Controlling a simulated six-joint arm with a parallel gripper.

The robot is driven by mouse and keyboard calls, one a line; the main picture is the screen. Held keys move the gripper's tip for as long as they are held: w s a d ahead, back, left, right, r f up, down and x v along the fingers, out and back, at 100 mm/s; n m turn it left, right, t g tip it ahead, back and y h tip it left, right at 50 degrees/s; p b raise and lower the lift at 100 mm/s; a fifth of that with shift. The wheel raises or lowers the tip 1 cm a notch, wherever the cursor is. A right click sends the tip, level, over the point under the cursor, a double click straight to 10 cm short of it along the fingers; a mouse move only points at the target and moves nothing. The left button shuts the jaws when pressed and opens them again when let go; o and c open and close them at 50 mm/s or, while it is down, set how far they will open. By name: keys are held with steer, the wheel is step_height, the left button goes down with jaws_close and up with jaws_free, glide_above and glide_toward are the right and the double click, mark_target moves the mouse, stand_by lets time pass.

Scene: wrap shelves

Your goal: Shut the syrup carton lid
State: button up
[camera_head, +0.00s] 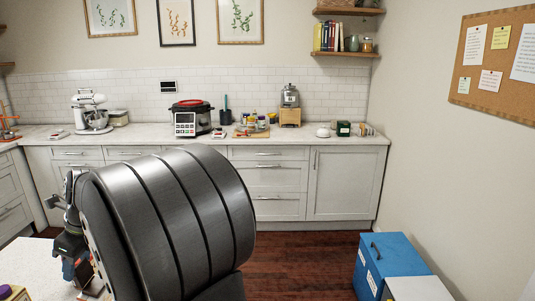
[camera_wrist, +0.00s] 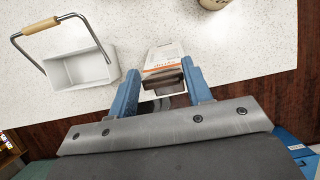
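In the wrist view, a small white carton with an orange band and printed text (camera_wrist: 165,57) lies or stands on the speckled white worktop (camera_wrist: 215,50), just beyond my fingertips. I take it for the syrup carton, but its label is too small to read. A dark brown block (camera_wrist: 163,82) shows between my fingers; whether it is part of the carton or its lid, I cannot tell. My gripper (camera_wrist: 161,74) has its two blue fingers apart, on either side of this block. I cannot tell whether they touch it. In the head view my own arm hides most of the near worktop.
A white caddy with a wooden-grip handle (camera_wrist: 80,68) stands left of the carton. A round pale item (camera_wrist: 213,4) is at the top edge. A blue box (camera_head: 388,262) stands on the floor at right. The back counter (camera_head: 345,141) holds appliances and jars.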

mark_target(80, 268)
steer(key=o, duration=0.4)
steer(key=shift+r, duration=3.5)
steer(key=shift+f, duration=0.1)
steer(key=shift+f, duration=3.4)
